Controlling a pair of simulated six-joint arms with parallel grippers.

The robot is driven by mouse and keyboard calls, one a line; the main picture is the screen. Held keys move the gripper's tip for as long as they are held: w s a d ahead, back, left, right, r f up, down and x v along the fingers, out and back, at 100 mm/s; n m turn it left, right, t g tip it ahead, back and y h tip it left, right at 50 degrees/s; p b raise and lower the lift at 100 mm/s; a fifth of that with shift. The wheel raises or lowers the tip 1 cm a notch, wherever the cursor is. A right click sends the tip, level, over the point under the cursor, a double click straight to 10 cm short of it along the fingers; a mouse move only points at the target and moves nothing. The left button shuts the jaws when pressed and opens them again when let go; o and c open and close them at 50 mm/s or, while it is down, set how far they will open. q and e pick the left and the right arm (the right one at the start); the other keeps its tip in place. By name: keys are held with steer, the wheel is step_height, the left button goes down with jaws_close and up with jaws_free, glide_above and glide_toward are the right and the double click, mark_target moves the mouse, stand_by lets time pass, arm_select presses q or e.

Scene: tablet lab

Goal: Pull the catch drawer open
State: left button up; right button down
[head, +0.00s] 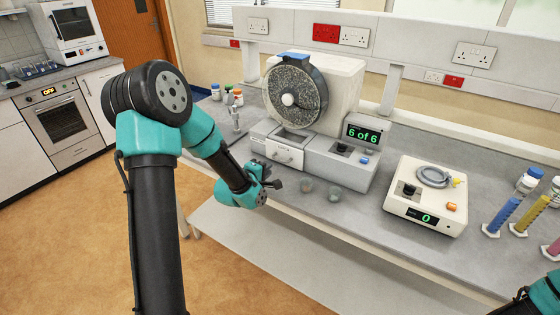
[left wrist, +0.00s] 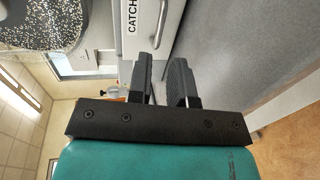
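The catch drawer (head: 284,157) has a pale front with a handle, low on the front left of the tablet machine (head: 335,160). A dark recess shows above its front; I cannot tell how far out the drawer is. In the left wrist view, the CATCH label and the drawer handle (left wrist: 162,22) lie just beyond my fingertips. My left gripper (head: 277,184) is in front of and below the drawer. Its two dark fingers (left wrist: 160,72) are apart with nothing between them, and they look clear of the handle. Part of my right arm shows at the bottom right corner; its fingers are not clear.
The speckled drum (head: 296,95) stands above the drawer. Two small glass dishes (head: 320,191) sit near the bench's front edge, right of my left gripper. A tester (head: 427,196) and coloured cylinders (head: 502,215) stand further right. The floor before the bench is clear.

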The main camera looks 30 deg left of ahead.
mark_target(280, 160)
arm_select(q)
steer(key=x, duration=0.9)
steer(key=shift+w, duration=0.3)
steer(key=shift+c, duration=0.4)
jaws_close()
